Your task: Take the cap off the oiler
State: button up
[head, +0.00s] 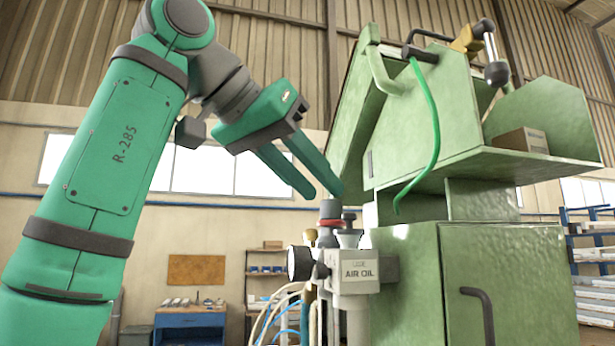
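The oiler unit (355,284), a light grey block marked "AIR OIL", is fixed at the left side of the green machine. On top stands a dark grey cylindrical cap (330,208) above a red ring. To its right is a smaller dark knob (348,219) on a pale flared neck. I cannot tell for sure which of these is the oiler's cap. My gripper (327,195) slants down to the right from the upper left. Its two green fingers are apart with nothing between them. The fingertips are just above the cap in the picture; contact is not clear.
The green machine (510,280) with a sloped guard (355,110) stands close right of my gripper. A green hose (435,130) hangs from it. A round black gauge (300,263) and several thin hoses (270,315) sit left of the oiler. A blue workbench (190,320) is far behind.

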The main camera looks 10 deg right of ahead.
aim_at(344, 214)
jog(key=shift+x, duration=4.5)
jog(key=shift+s, duration=0.2)
jog(key=c, duration=0.8)
jog(key=shift+f, duration=0.1)
jog(key=shift+a+r, duration=0.1)
jog(key=shift+r, duration=0.3)
grip_shut()
jog(key=shift+w+r, duration=0.1)
jog(key=shift+r, duration=1.2)
